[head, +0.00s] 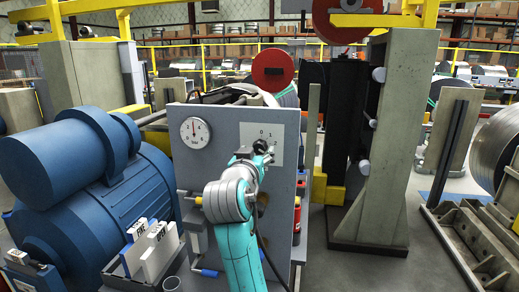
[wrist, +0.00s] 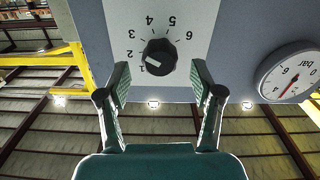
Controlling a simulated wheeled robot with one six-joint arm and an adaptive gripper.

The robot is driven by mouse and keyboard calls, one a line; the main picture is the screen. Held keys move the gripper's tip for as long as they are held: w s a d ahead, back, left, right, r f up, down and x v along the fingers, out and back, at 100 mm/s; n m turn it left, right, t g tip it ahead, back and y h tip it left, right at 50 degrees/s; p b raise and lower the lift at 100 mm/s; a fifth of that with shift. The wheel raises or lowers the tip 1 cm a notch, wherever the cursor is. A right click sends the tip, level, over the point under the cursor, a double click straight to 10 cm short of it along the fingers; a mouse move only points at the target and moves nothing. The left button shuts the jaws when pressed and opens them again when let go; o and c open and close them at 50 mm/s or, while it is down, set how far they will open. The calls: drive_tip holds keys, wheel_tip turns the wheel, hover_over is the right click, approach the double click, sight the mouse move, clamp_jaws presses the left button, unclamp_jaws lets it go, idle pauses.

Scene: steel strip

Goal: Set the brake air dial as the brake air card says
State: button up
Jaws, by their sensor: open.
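The black dial (wrist: 158,57) sits on a white numbered plate (wrist: 190,12) and appears upside down in the wrist view. Its white mark points down-left, close to the 1. My gripper (wrist: 160,75) is open and empty, its two fingers to either side of the dial in the picture, not touching it. In the head view my gripper (head: 260,150) is in front of the plate (head: 275,133) and hides the dial. White cards (head: 157,255) stand in a holder at the lower left. I cannot tell which is the brake air card, and no setting is readable.
A round bar gauge (head: 195,132) is on the grey panel (head: 225,118) left of the plate; it also shows in the wrist view (wrist: 290,75). A large blue motor (head: 90,190) stands left of the panel. A concrete post (head: 388,140) stands to the right.

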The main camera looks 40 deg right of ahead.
sight(259, 149)
drive_tip(key=shift+x, duration=1.85)
drive_tip(key=c, duration=1.1)
